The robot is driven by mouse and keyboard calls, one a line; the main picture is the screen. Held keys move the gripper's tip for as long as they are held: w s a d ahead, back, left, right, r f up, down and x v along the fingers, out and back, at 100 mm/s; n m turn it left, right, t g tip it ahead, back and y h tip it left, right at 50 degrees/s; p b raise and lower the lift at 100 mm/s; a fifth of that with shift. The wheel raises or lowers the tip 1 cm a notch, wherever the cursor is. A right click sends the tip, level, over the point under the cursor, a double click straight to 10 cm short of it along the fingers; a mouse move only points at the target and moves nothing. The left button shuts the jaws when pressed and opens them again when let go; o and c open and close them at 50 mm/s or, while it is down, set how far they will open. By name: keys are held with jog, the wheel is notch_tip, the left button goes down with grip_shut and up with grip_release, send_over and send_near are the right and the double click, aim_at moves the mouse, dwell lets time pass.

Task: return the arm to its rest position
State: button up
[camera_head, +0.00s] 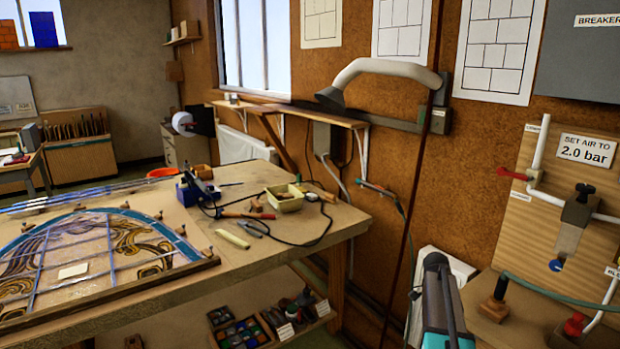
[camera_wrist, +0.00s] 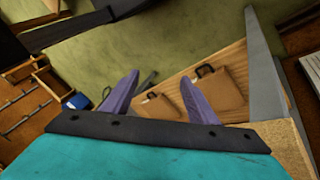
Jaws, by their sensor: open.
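My arm (camera_head: 440,300) shows at the bottom of the head view, right of the workbench, with a teal and black section pointing up. Its fingertips cannot be made out there. In the wrist view my gripper (camera_wrist: 158,95) shows two purple fingers set wide apart, with nothing held between them. Beyond the fingers is a wooden surface with two brown flat pieces (camera_wrist: 218,90) with dark handles, apart from the fingers as far as I can tell.
The workbench (camera_head: 300,225) holds a leaded panel (camera_head: 90,250), a soldering station (camera_head: 195,188) and a cream tray (camera_head: 285,198). A pale air-line board (camera_head: 540,230) with valves and a green hose (camera_head: 550,290) stand at right. A grey extraction arm (camera_head: 385,70) hangs on the wall.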

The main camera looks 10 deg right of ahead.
jog(key=s+a+f+n+g+b, duration=0.1)
jog(key=s+a+f+n, duration=0.25)
jog(key=a+f, duration=0.8)
jog(key=s+a+f+n+b, duration=0.2)
jog(key=s+a+f+n, duration=0.15)
jog(key=a+f, duration=0.8)
jog(key=s+a+f+n+t+y+b, duration=0.1)
jog(key=s+a+f+n+b, duration=0.1)
jog(key=s+a+f+n, duration=1.3)
jog(key=shift+s+a+f+n+t, duration=0.35)
jog(key=shift+s+f+n, duration=0.2)
jog(key=shift+s+n, duration=0.4)
jog(key=shift+w, duration=0.1)
